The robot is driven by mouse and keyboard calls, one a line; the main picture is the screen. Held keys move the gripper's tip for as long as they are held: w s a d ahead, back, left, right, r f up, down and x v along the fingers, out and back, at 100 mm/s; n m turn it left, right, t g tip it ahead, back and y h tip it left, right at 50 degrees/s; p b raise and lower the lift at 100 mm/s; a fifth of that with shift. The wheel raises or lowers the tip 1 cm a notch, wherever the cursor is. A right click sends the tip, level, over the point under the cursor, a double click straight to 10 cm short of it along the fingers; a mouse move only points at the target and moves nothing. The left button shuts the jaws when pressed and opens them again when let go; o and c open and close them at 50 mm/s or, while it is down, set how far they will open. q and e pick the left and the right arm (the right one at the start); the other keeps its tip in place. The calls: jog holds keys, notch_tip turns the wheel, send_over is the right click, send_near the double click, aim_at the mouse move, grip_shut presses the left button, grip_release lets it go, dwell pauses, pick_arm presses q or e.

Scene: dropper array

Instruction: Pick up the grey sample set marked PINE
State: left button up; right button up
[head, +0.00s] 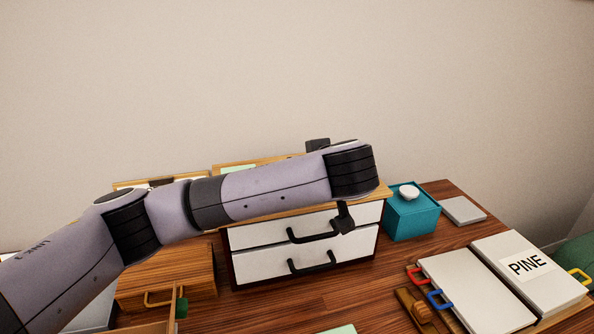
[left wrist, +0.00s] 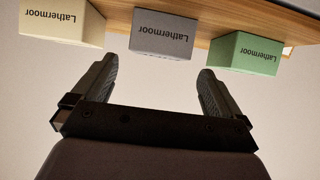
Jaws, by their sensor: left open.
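In the left wrist view, a grey box (left wrist: 163,38) reading "Lathermoor" shows upside down between a cream box (left wrist: 62,24) and a green box (left wrist: 245,54) with the same word. My left gripper (left wrist: 160,76) is open and empty, its fingers pointing toward the grey box, apart from it. No PINE mark shows on these boxes. In the head view, the word PINE is on a label (head: 527,265) on a pale flat panel (head: 552,290) at the right. My left arm crosses the head view and hides most of its gripper and the area behind.
A white-fronted drawer unit (head: 262,269) stands under my arm. A teal box (head: 412,222) with a white knob and a grey flat block (head: 462,210) are to its right. A wooden box (head: 172,281) is at left. A pale panel with coloured handles (head: 475,290) lies front right.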

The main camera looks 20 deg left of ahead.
pick_arm(q)
jog(key=shift+p+x, duration=0.65)
jog(key=shift+x, duration=2.7)
jog(key=shift+d+f, duration=0.15)
jog(key=c, duration=1)
jog(key=shift+c, duration=0.2)
